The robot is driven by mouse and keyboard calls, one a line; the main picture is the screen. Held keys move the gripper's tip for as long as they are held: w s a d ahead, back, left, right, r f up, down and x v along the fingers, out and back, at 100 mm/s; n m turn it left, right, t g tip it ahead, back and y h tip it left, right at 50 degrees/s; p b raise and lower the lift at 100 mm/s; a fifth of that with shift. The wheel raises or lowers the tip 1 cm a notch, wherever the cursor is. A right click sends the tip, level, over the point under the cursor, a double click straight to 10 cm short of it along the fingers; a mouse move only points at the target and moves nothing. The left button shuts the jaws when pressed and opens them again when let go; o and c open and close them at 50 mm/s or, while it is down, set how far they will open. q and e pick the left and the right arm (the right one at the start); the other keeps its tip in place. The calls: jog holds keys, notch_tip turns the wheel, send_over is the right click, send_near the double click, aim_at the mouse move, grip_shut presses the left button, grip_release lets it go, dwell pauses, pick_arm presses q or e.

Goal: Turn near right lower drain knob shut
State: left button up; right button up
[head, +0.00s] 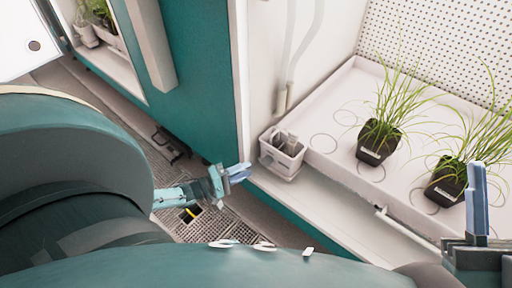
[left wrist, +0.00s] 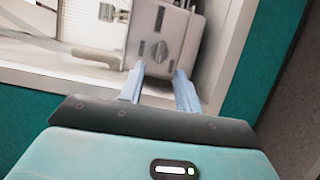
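A white drain pipe (head: 410,226) with a short upright stub at its left end (head: 380,210) runs along the front of the white growing tray (head: 345,168) in the head view. I cannot make out clearly whether this stub is the drain knob. My left gripper (head: 238,173) is left of the tray, in front of the teal cabinet edge. In the left wrist view its two fingers (left wrist: 160,88) are apart with nothing gripped. My right gripper (head: 477,195) points up at the right edge, near the pipe's right end; its fingers overlap in view.
Two black pots of grass (head: 374,152) (head: 440,190) stand on the tray. A teal cabinet wall (head: 205,60) is at left.

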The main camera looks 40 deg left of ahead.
pick_arm(q)
jog(key=v, duration=0.6)
jog(key=shift+s+a+p, duration=0.2)
jog(key=shift+s+p, duration=0.1)
jog(key=shift+s, duration=0.05)
pick_arm(e)
jog(key=shift+f+m+h, duration=0.6)
jog(key=shift+f+m, duration=0.1)
